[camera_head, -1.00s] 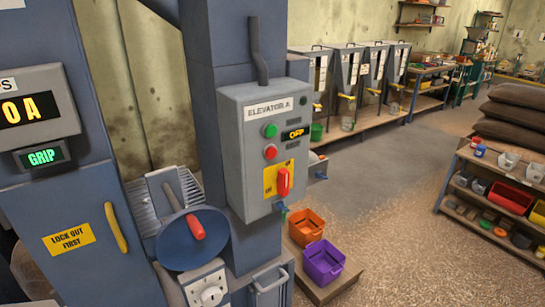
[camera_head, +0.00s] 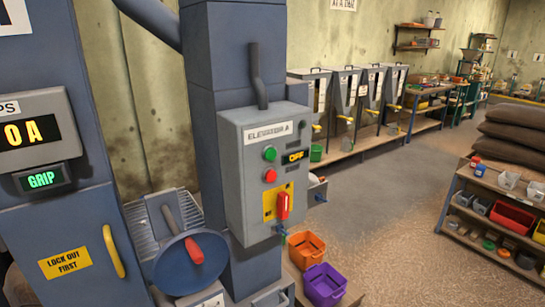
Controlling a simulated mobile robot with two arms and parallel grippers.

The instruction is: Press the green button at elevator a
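The grey control box labelled Elevator A (camera_head: 238,190) is fixed to a blue-grey column in the middle of the head view. Its green button (camera_head: 270,153) is at the upper part of the front face, above a red button (camera_head: 270,175). A red switch handle (camera_head: 284,205) sits on a yellow plate lower down. Neither of my grippers shows in the view.
A blue cabinet (camera_head: 50,225) with a yellow handle stands at the left. Orange (camera_head: 306,250) and purple (camera_head: 324,285) bins are on the floor right of the column. Shelves (camera_head: 500,225) stand at the right. Open floor lies between.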

